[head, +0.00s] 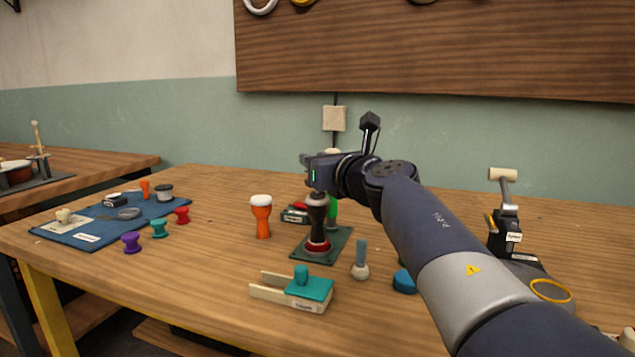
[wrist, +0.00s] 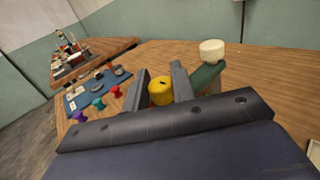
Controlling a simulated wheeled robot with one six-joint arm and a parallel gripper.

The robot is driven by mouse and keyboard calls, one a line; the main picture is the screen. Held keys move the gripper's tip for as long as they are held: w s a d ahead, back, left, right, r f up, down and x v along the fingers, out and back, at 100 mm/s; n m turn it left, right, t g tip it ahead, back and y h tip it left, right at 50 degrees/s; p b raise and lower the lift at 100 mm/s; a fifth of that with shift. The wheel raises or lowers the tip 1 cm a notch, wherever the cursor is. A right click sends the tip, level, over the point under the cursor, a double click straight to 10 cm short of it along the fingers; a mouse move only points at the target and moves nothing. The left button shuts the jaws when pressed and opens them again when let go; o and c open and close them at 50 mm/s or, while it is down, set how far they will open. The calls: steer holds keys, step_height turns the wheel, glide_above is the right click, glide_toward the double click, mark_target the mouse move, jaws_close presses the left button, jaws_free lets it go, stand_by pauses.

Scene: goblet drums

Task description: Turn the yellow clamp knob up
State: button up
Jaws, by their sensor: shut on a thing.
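The yellow clamp knob (wrist: 160,92) shows in the wrist view between the two dark fingers of my gripper (wrist: 160,80), which is shut on it. In the head view my gripper (head: 316,172) is over the top of a dark stand (head: 317,212) with a red ring near its foot. The stand is on a green base plate (head: 335,250). In the head view the knob is hidden by my gripper, so its tilt cannot be told there.
A green drum with a white head (wrist: 211,50) stands close to the right finger. An orange drum (head: 261,218) is left of the stand. A teal-topped block (head: 308,288) and a blue-grey pestle-like tool (head: 361,260) are in front. A blue mat (head: 95,238) lies at left.

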steer(key=n+g+y, duration=0.3)
steer(key=y, duration=0.1)
steer(key=shift+w+d, duration=0.1)
steer(key=n+g+y+p, duration=0.1)
steer(key=n+g+y, duration=0.1)
steer(key=n+g+y+p, duration=0.1)
steer(key=g+y+p, duration=0.1)
steer(key=shift+r+n+p, duration=0.2)
steer(key=shift+n+p, duration=0.1)
steer(key=shift+n, duration=0.1)
steer(key=n+g+y+p, duration=0.1)
steer(key=n+g+p, duration=0.1)
steer(key=g, duration=0.2)
steer(key=n+g+y+p, duration=0.1)
steer(key=n+g+p, duration=0.2)
steer(key=g, duration=0.1)
steer(key=n+g+p, duration=0.3)
steer(key=g, duration=0.2)
steer(key=shift+f+n+g, duration=0.1)
steer(key=shift+n+g, duration=0.2)
steer(key=shift+n, duration=0.1)
steer(key=shift+f+g+p, duration=0.15)
steer(key=shift+g+p, duration=0.15)
steer(key=shift+p, duration=0.1)
steer(key=o, duration=1)
steer(key=shift+c, duration=0.2)
step_height(320, 180, up, 10)
steer(key=p, duration=0.4)
